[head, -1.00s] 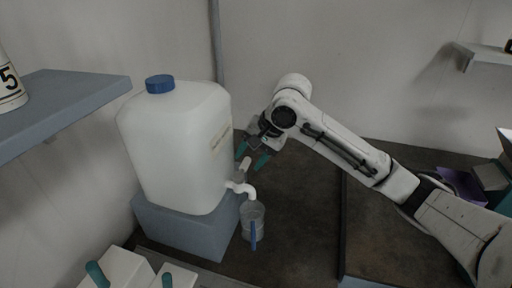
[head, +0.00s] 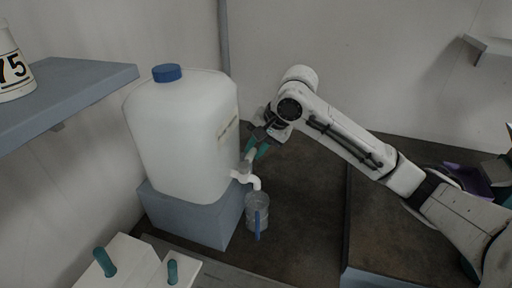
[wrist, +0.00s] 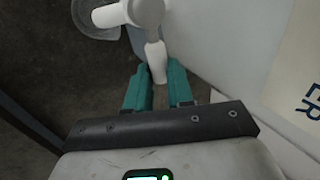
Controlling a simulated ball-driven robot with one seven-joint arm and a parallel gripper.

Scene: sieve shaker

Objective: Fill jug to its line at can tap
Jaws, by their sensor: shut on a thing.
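The big white can (head: 185,135) with a blue cap (head: 167,73) stands on a blue-grey block (head: 190,218). Its white tap (head: 245,179) points its spout down over the clear jug (head: 256,208), whose blue handle faces me. The jug's rim also shows in the wrist view (wrist: 79,22). I cannot make out a water level or line in it. My gripper (head: 257,150) is at the tap lever. In the wrist view, the teal fingers (wrist: 156,82) are shut on the white lever (wrist: 155,62), one on each side.
A blue-grey shelf (head: 70,92) with a white container marked 75 (head: 12,68) juts out at left. White boxes with teal knobs (head: 125,265) stand at front left. A raised dark edge (head: 346,225) runs right of the open dark floor.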

